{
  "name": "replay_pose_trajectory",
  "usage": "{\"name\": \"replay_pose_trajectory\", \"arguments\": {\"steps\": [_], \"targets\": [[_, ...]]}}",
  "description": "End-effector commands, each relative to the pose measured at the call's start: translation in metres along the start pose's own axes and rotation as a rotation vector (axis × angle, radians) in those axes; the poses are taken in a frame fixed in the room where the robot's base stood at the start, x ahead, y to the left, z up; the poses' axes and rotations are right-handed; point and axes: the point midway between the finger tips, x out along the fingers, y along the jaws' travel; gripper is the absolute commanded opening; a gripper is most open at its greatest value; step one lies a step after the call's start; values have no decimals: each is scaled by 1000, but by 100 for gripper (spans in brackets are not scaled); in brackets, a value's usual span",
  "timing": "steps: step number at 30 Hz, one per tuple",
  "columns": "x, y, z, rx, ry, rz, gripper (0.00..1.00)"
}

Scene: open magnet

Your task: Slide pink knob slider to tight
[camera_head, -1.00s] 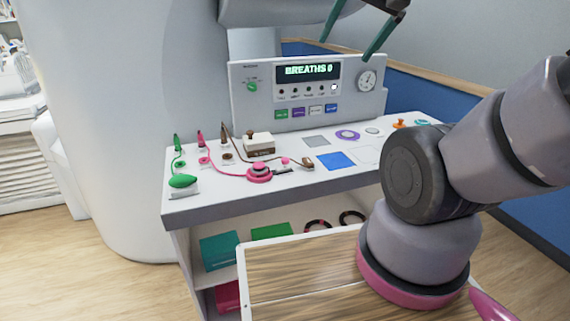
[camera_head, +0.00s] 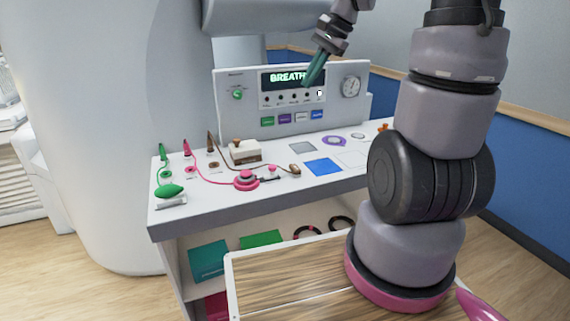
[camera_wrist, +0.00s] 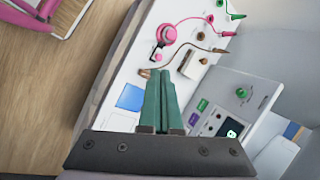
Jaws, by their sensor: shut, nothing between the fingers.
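The slider's small pink knob (camera_head: 272,169) stands on a short track on the white bench top, just right of a round pink dial-like piece (camera_head: 246,180). The slider also shows small in the wrist view (camera_wrist: 158,47), beside the round pink piece (camera_wrist: 167,34). Its markings are too small to read. My gripper (camera_head: 308,84) has green fingers that lie together, with nothing between them. It hangs in front of the console display, above and apart from the slider. In the wrist view the closed fingers (camera_wrist: 160,73) point toward the bench, with the slider beyond their tips.
The console (camera_head: 290,100) stands along the back of the bench. A cream box with a brown knob (camera_head: 243,151) sits behind the slider, and a brown plug end (camera_head: 294,169) lies to its right. A blue square (camera_head: 322,167) lies further right. Pink and brown cords cross the bench nearby.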

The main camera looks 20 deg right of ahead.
Motion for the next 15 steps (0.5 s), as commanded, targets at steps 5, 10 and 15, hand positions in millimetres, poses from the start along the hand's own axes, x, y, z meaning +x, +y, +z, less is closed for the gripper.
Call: {"name": "replay_pose_trajectory", "arguments": {"steps": [5,10,15], "targets": [[42,-2,-43,176,-93,11,0],[84,3,-81,341,-176,16,0],[130,15,-118,508,-254,19,0]]}}
